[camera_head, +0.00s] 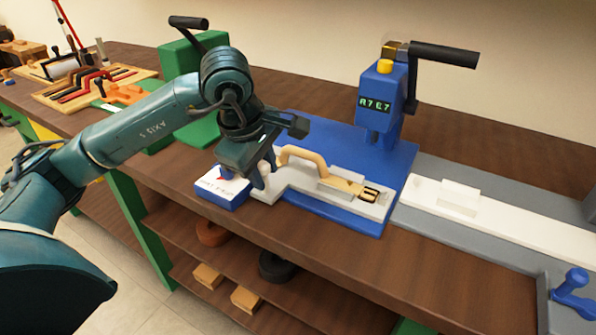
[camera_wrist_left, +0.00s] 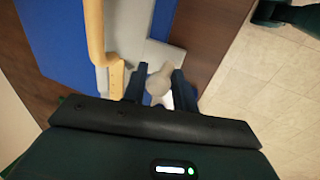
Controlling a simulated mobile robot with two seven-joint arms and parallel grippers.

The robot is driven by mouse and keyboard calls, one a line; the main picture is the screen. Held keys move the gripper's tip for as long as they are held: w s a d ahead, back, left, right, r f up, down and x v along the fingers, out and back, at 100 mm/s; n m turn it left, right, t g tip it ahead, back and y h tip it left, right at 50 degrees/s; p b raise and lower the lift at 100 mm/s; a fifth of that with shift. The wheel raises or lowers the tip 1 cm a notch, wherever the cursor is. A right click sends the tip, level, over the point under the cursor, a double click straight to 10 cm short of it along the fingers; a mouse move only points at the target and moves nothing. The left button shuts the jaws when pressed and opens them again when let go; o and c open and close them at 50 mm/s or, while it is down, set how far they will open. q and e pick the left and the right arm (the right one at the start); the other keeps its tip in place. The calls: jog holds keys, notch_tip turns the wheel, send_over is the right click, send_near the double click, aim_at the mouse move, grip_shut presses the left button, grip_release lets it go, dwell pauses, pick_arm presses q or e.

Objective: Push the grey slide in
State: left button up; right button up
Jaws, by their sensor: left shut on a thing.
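The light grey slide (camera_head: 297,178) lies on the blue fixture base (camera_head: 345,135), with its rounded knob at the left, front end. The knob (camera_wrist_left: 158,83) sits between the two fingers of my left gripper (camera_wrist_left: 160,92) in the left wrist view. My left gripper (camera_head: 262,176) is shut on this knob, and its fingers partly hide it in the head view. A tan curved piece (camera_head: 305,160) lies along the fixture beside the slide; it also shows in the left wrist view (camera_wrist_left: 96,35). My right gripper is not in view.
A blue press with a display (camera_head: 381,105) and black lever stands behind the slide. A blue box with a white top (camera_head: 222,188) sits close left of the gripper. A grey rail with a white strip (camera_head: 500,222) extends right. The bench's front edge is near.

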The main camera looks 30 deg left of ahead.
aim_at(297, 160)
pick_arm(q)
jog(key=shift+w, duration=1)
jog(key=shift+w+d, duration=0.15)
jog(key=shift+w, duration=0.5)
jog(key=shift+w+d, duration=0.1)
jog(key=shift+w, duration=1.75)
jog(key=shift+w+d+p, duration=0.15)
jog(key=shift+w+p, duration=0.05)
jog(key=shift+w, duration=0.9)
jog(key=shift+w+d+p, duration=0.1)
jog(key=shift+w+p, duration=0.1)
jog(key=shift+w, duration=0.85)
jog(key=shift+o, duration=0.2)
jog(key=shift+w+f, duration=0.15)
jog(key=shift+w, duration=0.8)
jog(key=shift+o, duration=0.3)
